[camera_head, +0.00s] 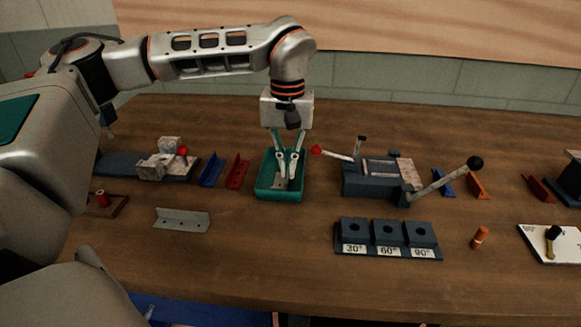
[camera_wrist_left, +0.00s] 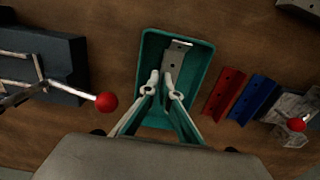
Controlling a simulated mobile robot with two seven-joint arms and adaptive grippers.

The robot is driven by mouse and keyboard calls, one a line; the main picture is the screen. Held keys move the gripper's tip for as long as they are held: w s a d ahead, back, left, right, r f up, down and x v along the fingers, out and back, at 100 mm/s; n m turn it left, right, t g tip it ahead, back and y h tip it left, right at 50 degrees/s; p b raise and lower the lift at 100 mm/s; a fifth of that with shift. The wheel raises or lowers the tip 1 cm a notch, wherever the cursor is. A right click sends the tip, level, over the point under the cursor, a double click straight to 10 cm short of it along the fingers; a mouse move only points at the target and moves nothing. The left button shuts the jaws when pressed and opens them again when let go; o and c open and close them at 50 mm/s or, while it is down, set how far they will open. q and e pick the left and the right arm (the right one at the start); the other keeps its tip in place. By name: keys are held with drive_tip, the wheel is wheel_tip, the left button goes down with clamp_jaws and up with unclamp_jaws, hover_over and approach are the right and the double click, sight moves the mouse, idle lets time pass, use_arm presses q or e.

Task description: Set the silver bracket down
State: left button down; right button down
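The silver bracket (camera_wrist_left: 178,55), a bare metal piece with small holes, is at the green tray (camera_wrist_left: 205,62). In the head view the bracket (camera_head: 278,182) shows low inside the tray (camera_head: 280,193), partly hidden by the fingers. My left gripper (camera_head: 288,174) points down into the tray. In the left wrist view its fingertips (camera_wrist_left: 161,75) are close together with the bracket's near part between them, and it looks shut on the bracket. Whether the bracket touches the tray floor is hard to tell. My right gripper is not in view.
A grey angle bracket (camera_head: 182,220) lies on the wooden table front left. Red (camera_head: 237,172) and blue (camera_head: 211,170) brackets lie left of the tray. A grey fixture with levers (camera_head: 370,180) stands right, behind a 30/60/90 block (camera_head: 388,250). Table in front of the tray is clear.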

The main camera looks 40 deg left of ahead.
use_arm(q)
drive_tip(key=shift+r, duration=0.1)
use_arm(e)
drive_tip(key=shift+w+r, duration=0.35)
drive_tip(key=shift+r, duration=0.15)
use_arm(q)
drive_tip(key=c, duration=2.3)
unclamp_jaws()
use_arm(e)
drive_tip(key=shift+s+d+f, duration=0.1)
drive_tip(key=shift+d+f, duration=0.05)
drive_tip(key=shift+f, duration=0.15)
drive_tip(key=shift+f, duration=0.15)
